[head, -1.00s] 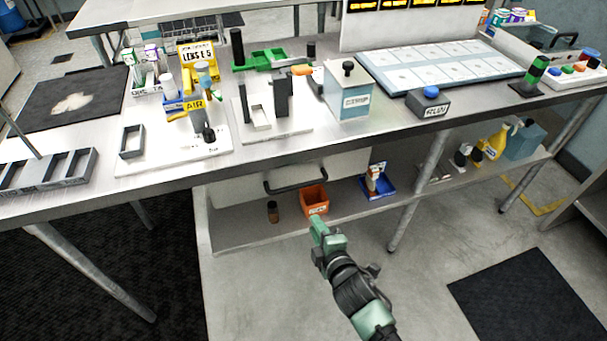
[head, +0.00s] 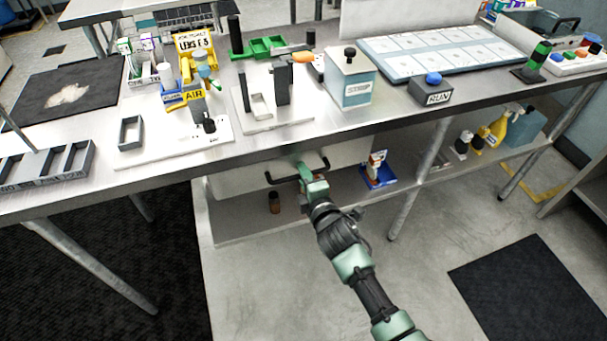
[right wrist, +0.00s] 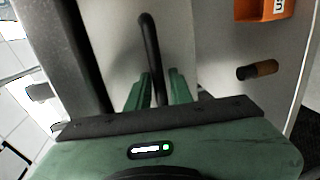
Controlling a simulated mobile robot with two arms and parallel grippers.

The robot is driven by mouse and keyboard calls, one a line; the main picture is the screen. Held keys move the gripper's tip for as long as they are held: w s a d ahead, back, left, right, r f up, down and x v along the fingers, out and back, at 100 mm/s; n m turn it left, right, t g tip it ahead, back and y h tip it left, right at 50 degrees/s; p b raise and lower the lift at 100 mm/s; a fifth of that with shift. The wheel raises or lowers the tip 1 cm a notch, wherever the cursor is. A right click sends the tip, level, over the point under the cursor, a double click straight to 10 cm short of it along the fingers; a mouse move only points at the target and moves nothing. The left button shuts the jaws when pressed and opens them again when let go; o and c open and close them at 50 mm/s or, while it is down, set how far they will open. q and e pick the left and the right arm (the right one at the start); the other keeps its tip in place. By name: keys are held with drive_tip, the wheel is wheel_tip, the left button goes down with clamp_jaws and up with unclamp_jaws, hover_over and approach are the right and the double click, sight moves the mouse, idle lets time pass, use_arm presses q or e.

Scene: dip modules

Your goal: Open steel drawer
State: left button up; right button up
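The steel drawer (head: 235,182) is under the workbench, and its front looks closed. Its dark bar handle (head: 283,178) runs across the front. My right gripper (head: 304,172) is at the right part of the handle. In the right wrist view, the handle (right wrist: 150,45) passes between the two green fingers of my right gripper (right wrist: 160,88). The gap around the bar is narrow, and I cannot tell whether the fingers press on it. My left gripper is not in view.
The bench top (head: 270,143) overhangs the drawer. On the lower shelf are a small brown bottle (head: 274,203), a blue bin (head: 380,178) and an orange bin (right wrist: 265,8), which my arm mostly hides in the head view. A bench leg (head: 408,205) stands to the right. The floor in front is clear.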

clamp_jaws()
drive_tip(key=shift+f, duration=0.1)
idle(1.2)
